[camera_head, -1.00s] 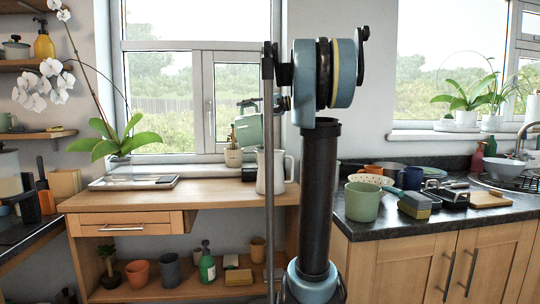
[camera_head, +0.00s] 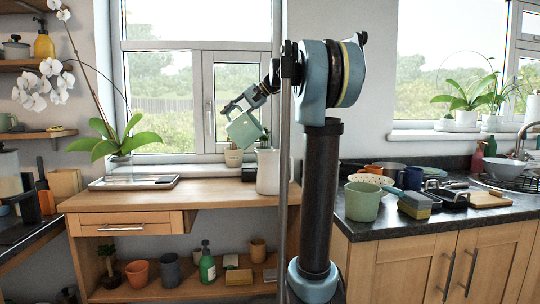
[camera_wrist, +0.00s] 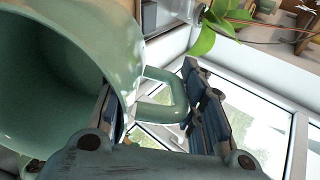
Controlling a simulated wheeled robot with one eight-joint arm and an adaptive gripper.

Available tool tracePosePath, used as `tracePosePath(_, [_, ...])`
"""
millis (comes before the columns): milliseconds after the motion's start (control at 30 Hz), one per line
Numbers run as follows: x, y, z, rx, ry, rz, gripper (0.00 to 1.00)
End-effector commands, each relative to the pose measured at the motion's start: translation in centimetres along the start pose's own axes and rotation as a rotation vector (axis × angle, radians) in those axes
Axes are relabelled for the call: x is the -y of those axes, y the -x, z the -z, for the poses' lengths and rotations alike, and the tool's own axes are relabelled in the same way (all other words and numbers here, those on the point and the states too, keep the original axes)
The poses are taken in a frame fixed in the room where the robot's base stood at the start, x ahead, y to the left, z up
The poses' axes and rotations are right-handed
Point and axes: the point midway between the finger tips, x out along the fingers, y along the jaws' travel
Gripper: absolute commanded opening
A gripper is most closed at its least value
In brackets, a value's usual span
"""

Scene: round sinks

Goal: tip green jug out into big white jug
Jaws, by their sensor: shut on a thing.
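The green jug (camera_head: 245,130) is held in the air, tilted, above and slightly left of the big white jug (camera_head: 268,174). The white jug stands upright on the wooden worktop, its right edge partly behind my arm's column. My gripper (camera_head: 234,106) is shut on the green jug's handle, at the jug's upper left. In the wrist view the green jug (camera_wrist: 55,70) fills the left side, its wide mouth showing a smooth inside with no contents visible there. Its handle (camera_wrist: 165,95) lies between my dark fingers. The white jug is not visible in the wrist view.
A small potted plant (camera_head: 233,156) stands behind the white jug near the window. A flat tray (camera_head: 134,182) and an orchid (camera_head: 116,150) are at left. Another green pot (camera_head: 362,201) and several dishes crowd the dark counter at right.

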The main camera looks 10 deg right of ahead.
Motion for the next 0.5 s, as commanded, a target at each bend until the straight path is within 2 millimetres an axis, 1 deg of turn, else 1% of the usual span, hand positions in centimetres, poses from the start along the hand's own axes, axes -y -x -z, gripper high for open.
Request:
tracePosePath(433, [0.6, -2.1, 0.0, 0.001, 0.003, -0.265, 0.00])
tracePosePath(500, [0.4, -2.9, -0.1, 0.002, 0.004, -0.299, 0.00])
